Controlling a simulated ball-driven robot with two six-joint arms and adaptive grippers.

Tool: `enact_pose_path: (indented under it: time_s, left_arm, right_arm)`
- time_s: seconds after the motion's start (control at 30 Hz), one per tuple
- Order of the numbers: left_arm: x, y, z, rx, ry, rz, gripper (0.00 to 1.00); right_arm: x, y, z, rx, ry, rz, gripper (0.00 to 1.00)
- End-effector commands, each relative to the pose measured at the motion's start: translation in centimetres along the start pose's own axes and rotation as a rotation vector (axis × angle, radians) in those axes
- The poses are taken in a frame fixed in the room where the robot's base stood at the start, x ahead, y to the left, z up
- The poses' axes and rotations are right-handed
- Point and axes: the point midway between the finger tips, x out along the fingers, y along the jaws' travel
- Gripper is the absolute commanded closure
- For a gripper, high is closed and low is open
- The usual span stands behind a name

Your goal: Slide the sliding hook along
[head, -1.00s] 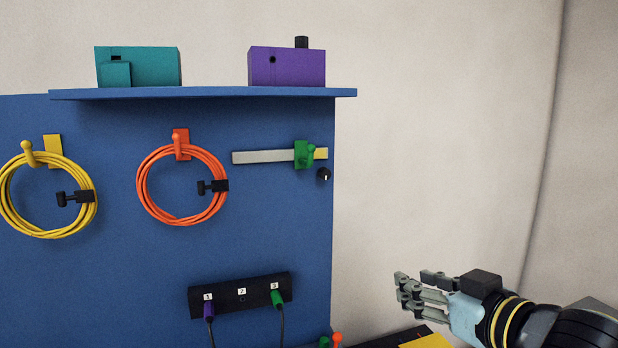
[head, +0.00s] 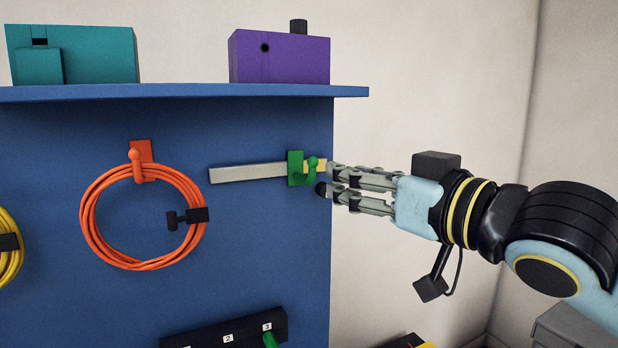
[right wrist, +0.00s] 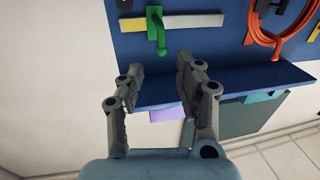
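The green sliding hook (head: 296,169) sits near the right end of a grey rail (head: 245,173) on the blue board. A short yellow piece of the rail shows to its right. My right gripper (head: 327,181) is just right of the hook, its fingers pointing left at it. In the right wrist view the fingers (right wrist: 158,75) are apart with nothing between them. The green hook (right wrist: 156,32) lies beyond the fingertips there, apart from them. My left gripper is not in view.
A blue shelf (head: 190,92) runs above the rail, carrying a teal box (head: 100,55) and a purple box (head: 282,58). An orange cable coil (head: 95,238) hangs left of the rail. A black socket strip (head: 208,333) is below. The board face between rail and strip is clear.

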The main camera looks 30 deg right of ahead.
Motion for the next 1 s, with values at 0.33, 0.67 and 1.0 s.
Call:
enact_pose_path:
  time_s: [0.33,0.67,1.0]
  left_arm:
    - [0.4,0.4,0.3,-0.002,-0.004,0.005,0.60]
    - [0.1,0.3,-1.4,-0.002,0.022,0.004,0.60]
    - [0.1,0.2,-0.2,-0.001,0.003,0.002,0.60]
  right_arm:
    - [6.6,-0.2,-0.2,0.005,0.001,-0.005,0.65]
    - [8.9,-0.2,0.0,-0.002,-0.001,-0.006,0.65]
    - [8.8,-0.2,0.1,-0.002,-0.001,-0.005,0.84]
